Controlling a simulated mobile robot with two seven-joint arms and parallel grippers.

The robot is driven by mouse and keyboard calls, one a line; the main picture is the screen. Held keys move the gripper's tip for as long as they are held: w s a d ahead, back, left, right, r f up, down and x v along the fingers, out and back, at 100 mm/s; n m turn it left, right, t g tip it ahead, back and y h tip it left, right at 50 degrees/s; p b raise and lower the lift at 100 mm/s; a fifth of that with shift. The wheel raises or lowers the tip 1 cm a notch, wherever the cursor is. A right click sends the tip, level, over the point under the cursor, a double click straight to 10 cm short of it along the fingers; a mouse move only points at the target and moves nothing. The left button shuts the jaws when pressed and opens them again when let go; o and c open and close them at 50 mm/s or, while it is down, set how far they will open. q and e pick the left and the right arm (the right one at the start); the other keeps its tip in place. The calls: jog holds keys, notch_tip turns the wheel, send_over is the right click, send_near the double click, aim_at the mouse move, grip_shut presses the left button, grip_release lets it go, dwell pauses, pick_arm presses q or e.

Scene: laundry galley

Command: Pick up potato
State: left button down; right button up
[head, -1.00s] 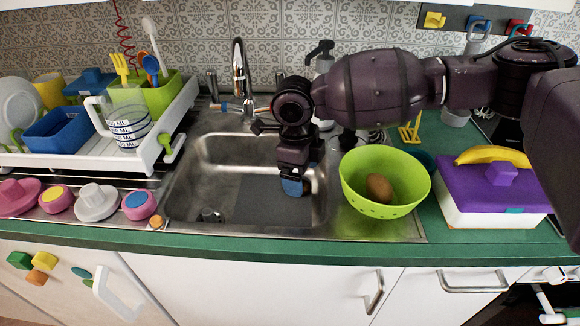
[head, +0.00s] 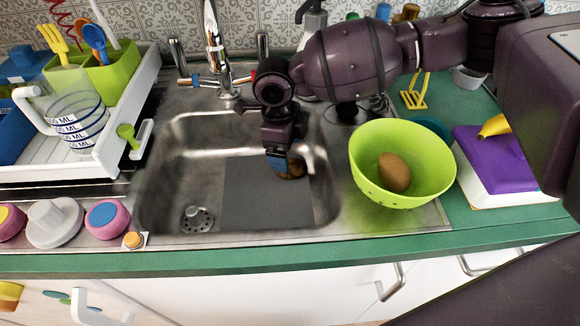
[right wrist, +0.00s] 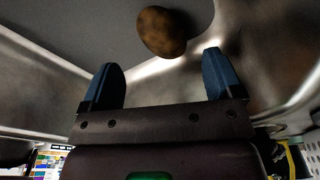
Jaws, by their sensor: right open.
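A brown potato (right wrist: 162,32) lies in the sink and shows beyond my fingertips in the right wrist view. In the head view the potato (head: 293,171) is partly hidden behind my right gripper (head: 278,164). My right gripper is open, pointing down into the sink, with blue fingers. In the right wrist view the gap between the fingers (right wrist: 160,75) is empty and the potato lies just past it, roughly centred. My left gripper is not in view.
A green bowl (head: 440,165) with a brown, potato-like item (head: 394,173) stands right of the steel sink (head: 205,150). A purple-lidded box (head: 490,160) is further right. The faucet (head: 217,60) rises behind, and a white dish rack (head: 110,150) is at left.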

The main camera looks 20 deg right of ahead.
aim_at(291, 163)
jog(key=f, duration=0.2)
jog(key=d+f+b, duration=0.1)
jog(key=f, duration=0.2)
jog(key=shift+s+f, duration=0.2)
jog(key=shift+f, duration=0.1)
jog(key=c, duration=1.1)
